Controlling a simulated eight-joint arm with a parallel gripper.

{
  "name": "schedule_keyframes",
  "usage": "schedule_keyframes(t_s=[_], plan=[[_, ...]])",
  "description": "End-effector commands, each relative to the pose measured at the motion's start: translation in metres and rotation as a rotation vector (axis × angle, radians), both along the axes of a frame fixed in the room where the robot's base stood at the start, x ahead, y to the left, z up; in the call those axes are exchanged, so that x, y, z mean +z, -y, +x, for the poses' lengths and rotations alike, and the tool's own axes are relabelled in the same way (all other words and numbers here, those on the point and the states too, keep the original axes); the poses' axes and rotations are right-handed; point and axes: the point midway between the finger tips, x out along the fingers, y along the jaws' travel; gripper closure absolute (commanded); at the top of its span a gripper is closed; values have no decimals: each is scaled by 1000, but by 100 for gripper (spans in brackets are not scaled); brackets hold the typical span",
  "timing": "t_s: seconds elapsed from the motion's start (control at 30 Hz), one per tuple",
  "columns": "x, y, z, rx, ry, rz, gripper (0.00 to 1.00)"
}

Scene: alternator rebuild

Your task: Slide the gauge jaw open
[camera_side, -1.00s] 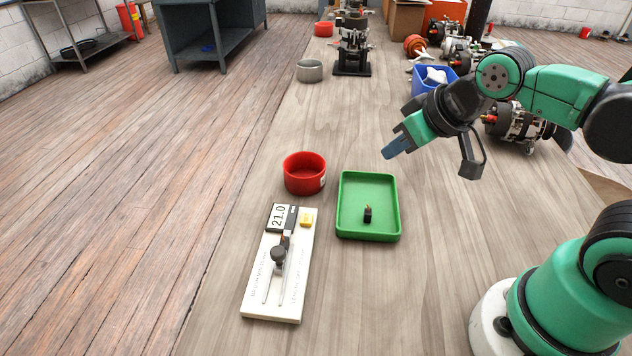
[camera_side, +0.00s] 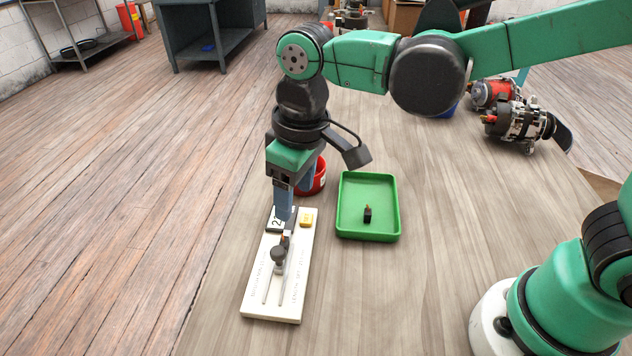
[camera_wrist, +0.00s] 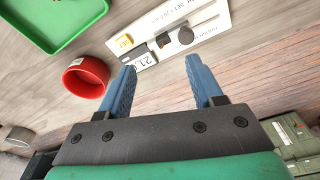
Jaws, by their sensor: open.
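The gauge (camera_side: 290,287) is a white board on the bench with a slide, a dark round knob (camera_side: 278,254) and a small digital display. In the wrist view the gauge (camera_wrist: 212,24) lies ahead of the fingers, with its knob (camera_wrist: 185,36) and the display (camera_wrist: 144,61) showing. My gripper (camera_side: 283,218) points down over the display end of the gauge and partly hides the display. In the wrist view my gripper (camera_wrist: 160,75) has its two blue fingers apart with nothing between them. I cannot tell how far the jaw stands open.
A green tray (camera_side: 398,215) with a small black part (camera_side: 367,214) stands right of the gauge. A red bowl (camera_side: 318,180) is behind my gripper, partly hidden. An alternator (camera_side: 520,125) sits at the back right. The bench right of the tray is clear.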

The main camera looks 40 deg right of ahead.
Motion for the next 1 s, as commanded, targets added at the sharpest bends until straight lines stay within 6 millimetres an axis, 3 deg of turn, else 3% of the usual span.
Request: schedule_keyframes(t_s=[0.1,0.23,0.7,1.0], plan=[[-11,-25,-2,67,-63,-34,40],[-17,-36,-4,99,-95,-54,40],[-67,-38,-4,102,-99,-57,40],[-73,-37,-4,102,-98,-57,40]])
